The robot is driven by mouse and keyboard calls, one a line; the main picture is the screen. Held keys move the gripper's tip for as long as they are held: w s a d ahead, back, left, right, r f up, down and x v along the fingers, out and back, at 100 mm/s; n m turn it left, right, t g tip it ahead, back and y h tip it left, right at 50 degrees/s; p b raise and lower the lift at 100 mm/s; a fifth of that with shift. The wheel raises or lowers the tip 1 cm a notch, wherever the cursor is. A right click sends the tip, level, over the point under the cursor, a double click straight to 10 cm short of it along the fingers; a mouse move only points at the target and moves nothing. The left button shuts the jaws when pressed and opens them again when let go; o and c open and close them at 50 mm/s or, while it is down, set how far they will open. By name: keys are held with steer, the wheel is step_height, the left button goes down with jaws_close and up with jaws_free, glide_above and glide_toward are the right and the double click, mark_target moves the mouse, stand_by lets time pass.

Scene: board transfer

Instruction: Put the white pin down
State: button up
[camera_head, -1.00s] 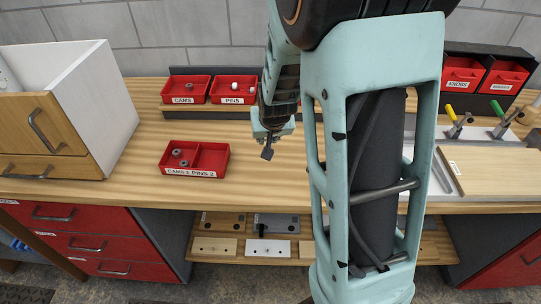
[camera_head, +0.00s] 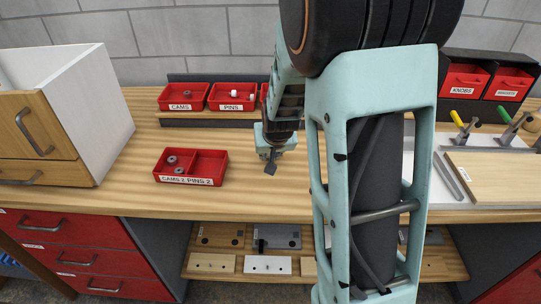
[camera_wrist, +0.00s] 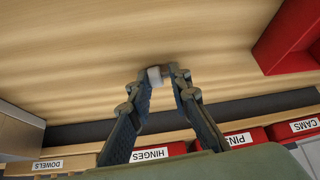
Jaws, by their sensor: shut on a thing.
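My gripper (camera_head: 270,161) is above the wooden bench top, right of the red two-part tray marked CAMS 2 and PINS 2 (camera_head: 190,183). In the wrist view my gripper (camera_wrist: 161,76) is shut on the white pin (camera_wrist: 155,75), a small pale piece between the fingertips. The pin cannot be made out in the head view. The tray holds grey cams in its left part, and its right part looks empty. A part of a red tray (camera_wrist: 283,42) shows at the upper right of the wrist view.
Red bins marked CAMS (camera_head: 181,107) and PINS (camera_head: 231,107) stand at the back. A white cabinet (camera_head: 97,110) is at the left. A board (camera_head: 495,172) and toggle clamps are at the right. The bench under my gripper is clear.

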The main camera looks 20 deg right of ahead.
steer(key=shift+f, duration=0.1)
steer(key=shift+f, duration=0.15)
steer(key=o, duration=0.7)
steer(key=shift+o, duration=0.2)
steer(key=shift+r, duration=0.2)
steer(key=shift+r, duration=0.35)
steer(key=d+p+v, duration=0.1)
steer(key=p+v, duration=0.2)
steer(key=v, duration=0.8)
steer(key=shift+s+a+r+p, duration=0.2)
steer(key=shift+a+p, duration=0.1)
steer(key=shift+a, duration=0.2)
steer(key=shift+c, duration=0.2)
